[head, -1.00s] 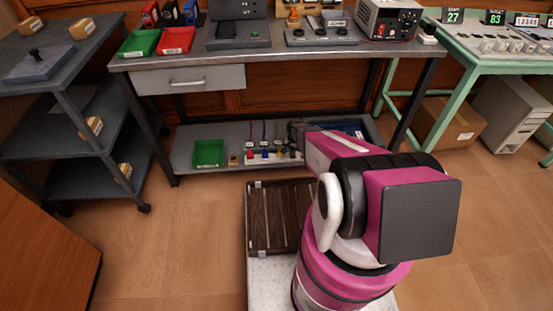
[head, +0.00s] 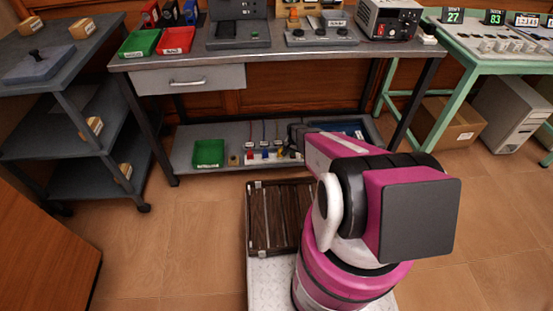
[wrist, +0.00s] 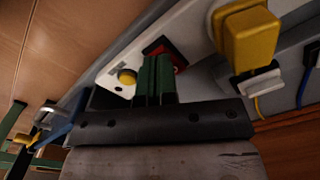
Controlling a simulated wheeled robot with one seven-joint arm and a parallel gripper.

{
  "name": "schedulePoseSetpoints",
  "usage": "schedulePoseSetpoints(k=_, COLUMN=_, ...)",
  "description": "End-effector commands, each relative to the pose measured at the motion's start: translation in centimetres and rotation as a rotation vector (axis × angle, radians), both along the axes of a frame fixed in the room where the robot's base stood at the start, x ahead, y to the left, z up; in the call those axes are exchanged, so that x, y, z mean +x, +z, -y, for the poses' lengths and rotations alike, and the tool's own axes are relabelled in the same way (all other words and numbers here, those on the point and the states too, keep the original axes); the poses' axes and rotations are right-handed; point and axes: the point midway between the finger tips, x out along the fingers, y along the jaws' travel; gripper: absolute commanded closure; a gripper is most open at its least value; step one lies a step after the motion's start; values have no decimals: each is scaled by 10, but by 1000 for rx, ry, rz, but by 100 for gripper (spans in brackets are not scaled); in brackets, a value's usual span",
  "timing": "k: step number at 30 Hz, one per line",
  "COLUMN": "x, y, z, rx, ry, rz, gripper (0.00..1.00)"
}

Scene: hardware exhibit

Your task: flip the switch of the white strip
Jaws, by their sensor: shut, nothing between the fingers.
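The white strip (wrist: 195,35) runs diagonally across the upper part of the wrist view. Its red switch (wrist: 158,48) sits in a dark frame, partly hidden behind my fingers. A round yellow button (wrist: 127,76) lies to the left of the switch on the strip. My gripper (wrist: 155,68) has its green fingers shut and empty, with the tips right at the switch; I cannot tell whether they touch it or which way it is tipped. In the head view, the strip (head: 254,158) lies on the bench's lower shelf, its right part hidden by my arm.
A yellow plug (wrist: 247,38) stands in the strip right of my fingers, with a white plug (wrist: 256,82) beside it. On the lower shelf (head: 187,146) are a green bin (head: 208,154) and a blue tray (head: 350,130). The bench top is above my arm.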

Motion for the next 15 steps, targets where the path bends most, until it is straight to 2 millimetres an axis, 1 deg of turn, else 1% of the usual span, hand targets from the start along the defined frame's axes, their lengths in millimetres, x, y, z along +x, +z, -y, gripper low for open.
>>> schedulePoseSetpoints(k=15, x=0, y=-7, z=0, rx=0, ry=0, rz=0, gripper=100)
